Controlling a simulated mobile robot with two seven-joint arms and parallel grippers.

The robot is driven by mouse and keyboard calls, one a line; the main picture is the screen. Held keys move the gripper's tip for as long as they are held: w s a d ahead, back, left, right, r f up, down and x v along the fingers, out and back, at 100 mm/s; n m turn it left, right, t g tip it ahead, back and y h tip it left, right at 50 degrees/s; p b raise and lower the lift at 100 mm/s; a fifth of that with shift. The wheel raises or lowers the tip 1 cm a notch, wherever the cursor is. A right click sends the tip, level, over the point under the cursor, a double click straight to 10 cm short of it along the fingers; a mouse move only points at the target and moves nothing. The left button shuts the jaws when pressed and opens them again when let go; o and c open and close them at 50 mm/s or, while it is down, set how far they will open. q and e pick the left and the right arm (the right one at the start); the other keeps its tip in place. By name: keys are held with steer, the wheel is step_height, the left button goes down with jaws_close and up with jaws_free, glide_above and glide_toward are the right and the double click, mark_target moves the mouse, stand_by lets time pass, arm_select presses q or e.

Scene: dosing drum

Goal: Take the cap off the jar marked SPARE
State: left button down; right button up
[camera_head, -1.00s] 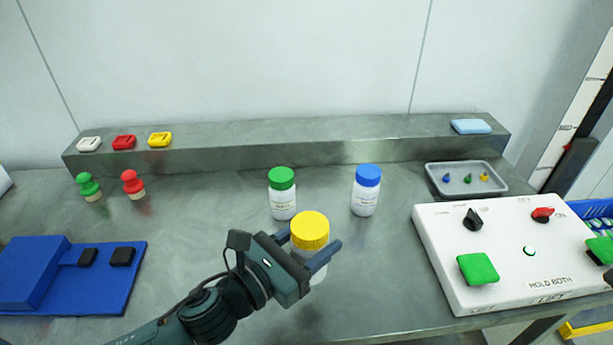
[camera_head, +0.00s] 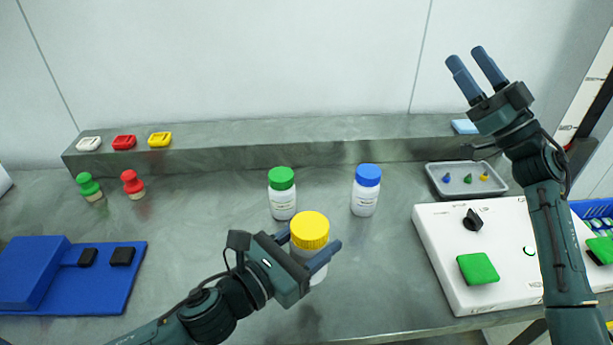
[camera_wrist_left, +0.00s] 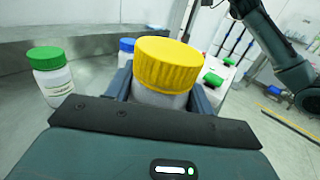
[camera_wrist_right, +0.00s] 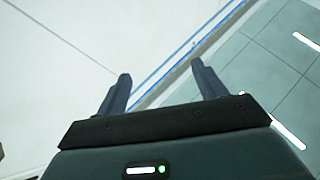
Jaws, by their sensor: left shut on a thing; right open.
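A white jar with a yellow cap (camera_head: 310,230) stands near the front middle of the table. My left gripper (camera_head: 305,252) is shut on this jar's body, below the cap; the yellow cap (camera_wrist_left: 168,65) also shows between the fingers in the left wrist view. A jar with a green cap (camera_head: 282,193) and a jar with a blue cap (camera_head: 366,190) stand behind it. I cannot read the jar labels, so I cannot tell which is marked SPARE. My right gripper (camera_head: 476,70) is raised at the upper right, open and empty, pointing up.
A white control box (camera_head: 437,252) with green pads stands at right, partly behind my right arm. A grey tray (camera_head: 434,180) with small pegs lies behind it. A blue block fixture (camera_head: 110,290) lies at left, with green (camera_head: 89,186) and red (camera_head: 133,184) knobs behind it.

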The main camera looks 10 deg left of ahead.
steer(key=s+a+r+n+g, duration=0.1)
steer(key=s+a+n+g, duration=0.5)
steer(key=a, duration=0.3)
steer(key=s+a+r+n+g, duration=0.1)
steer(key=s+a+n+g, duration=0.2)
steer(key=a+n+g, duration=0.35)
steer(key=s+a+r+n+g, duration=0.1)
steer(key=s+a+n+g, duration=0.4)
steer(key=a+g, duration=0.4)
steer(key=s+a+f+n+h, duration=0.2)
steer(key=s+a+f+h, duration=0.25)
steer(key=s+h, duration=0.2)
steer(key=t+h, duration=0.4)
steer(key=h, duration=0.8)
glide_above(307, 224)
steer(key=shift+n, duration=0.35)
steer(key=f, duration=0.8)
steer(key=shift+s+a+f, duration=0.15)
steer(key=shift+a+f, duration=0.1)
steer(key=shift+d+f+t, duration=0.2)
steer(key=shift+t, duration=0.05)
step_height(307, 224, down, 8)
steer(key=shift+r, duration=0.15)
